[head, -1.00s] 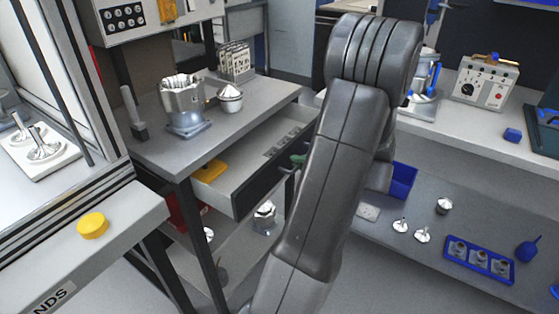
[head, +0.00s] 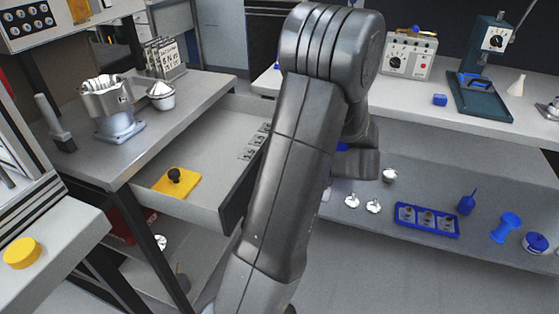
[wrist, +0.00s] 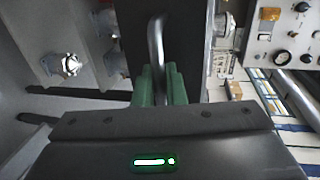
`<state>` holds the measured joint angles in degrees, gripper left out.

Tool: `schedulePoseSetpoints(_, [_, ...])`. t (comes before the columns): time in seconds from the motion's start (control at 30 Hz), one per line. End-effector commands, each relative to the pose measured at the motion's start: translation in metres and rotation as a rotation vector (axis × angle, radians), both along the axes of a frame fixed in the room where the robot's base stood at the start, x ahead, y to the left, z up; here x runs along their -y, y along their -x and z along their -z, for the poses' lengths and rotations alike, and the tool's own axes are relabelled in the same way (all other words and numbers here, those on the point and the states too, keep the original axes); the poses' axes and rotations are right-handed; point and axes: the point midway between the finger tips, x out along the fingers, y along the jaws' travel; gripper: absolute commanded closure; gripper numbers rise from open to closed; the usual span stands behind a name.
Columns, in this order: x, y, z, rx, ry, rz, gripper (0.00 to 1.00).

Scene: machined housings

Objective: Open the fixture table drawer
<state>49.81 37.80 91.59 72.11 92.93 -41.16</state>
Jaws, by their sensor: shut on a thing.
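The fixture table (head: 75,160) stands at the left in the head view. Its drawer (head: 205,206) is pulled well out, and its inside shows. The drawer's dark front (head: 232,205) is partly hidden behind my arm. In the wrist view the drawer front (wrist: 182,40) stands ahead with its metal bar handle (wrist: 156,45). My gripper (wrist: 159,82) has its green fingers shut around this handle. In the head view my arm hides the gripper and the handle.
In the drawer lie a yellow block with a black knob (head: 177,184) and several small metal plates (head: 256,140). A machined housing (head: 112,110) and a metal cup (head: 160,95) stand on the table top. A bench with a lower shelf (head: 440,160) runs along the right.

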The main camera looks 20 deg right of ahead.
Motion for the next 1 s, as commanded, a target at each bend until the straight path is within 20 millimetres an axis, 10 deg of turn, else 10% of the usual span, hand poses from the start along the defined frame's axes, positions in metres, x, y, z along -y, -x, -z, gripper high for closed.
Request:
schedulePoseSetpoints(0.2, [0.0, 0.0, 0.0, 0.0, 0.0, -0.001, 0.73])
schedulePoseSetpoints(0.57, [0.006, 0.003, -0.001, 0.0, 0.0, 0.002, 0.73])
schedulePoseSetpoints(1.0, [0.078, 0.056, -0.02, 0.001, 0.0, 0.004, 0.73])
